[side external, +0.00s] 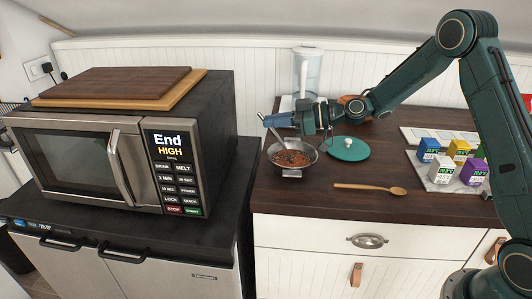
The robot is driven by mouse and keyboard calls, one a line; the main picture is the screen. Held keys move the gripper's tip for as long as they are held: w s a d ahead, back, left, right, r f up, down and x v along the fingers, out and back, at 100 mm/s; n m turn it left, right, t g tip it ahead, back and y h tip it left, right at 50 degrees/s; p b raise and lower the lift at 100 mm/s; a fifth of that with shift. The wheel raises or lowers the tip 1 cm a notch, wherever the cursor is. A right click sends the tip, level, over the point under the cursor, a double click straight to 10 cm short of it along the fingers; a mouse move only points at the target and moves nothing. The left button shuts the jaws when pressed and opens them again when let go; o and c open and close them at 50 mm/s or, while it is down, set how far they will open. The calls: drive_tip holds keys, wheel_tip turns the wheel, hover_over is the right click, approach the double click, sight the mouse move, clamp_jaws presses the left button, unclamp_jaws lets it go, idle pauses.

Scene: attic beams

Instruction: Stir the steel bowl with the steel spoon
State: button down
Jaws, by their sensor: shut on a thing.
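The steel bowl (294,170) stands on the dark wooden countertop and holds a reddish-brown food with dark bits. My gripper (272,121) is above the bowl's back left side, coming in from the right. It is shut on the steel spoon (262,118), whose handle end sticks up at a tilt on the far left of the fingers. The lower part of the spoon is hard to make out, and I cannot tell how deep it reaches into the food.
A green round lid (348,148) lies right of the bowl. A wooden spoon (371,188) lies in front. Small coloured cartons (443,168) stand on a tray at right. A blender (307,72) stands behind. A microwave (130,150) with boards on top is at left.

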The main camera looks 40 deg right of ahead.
drive_tip(key=shift+f, duration=0.45)
idle(0.4)
drive_tip(key=shift+r, duration=0.1)
idle(0.5)
drive_tip(key=shift+d, duration=0.1)
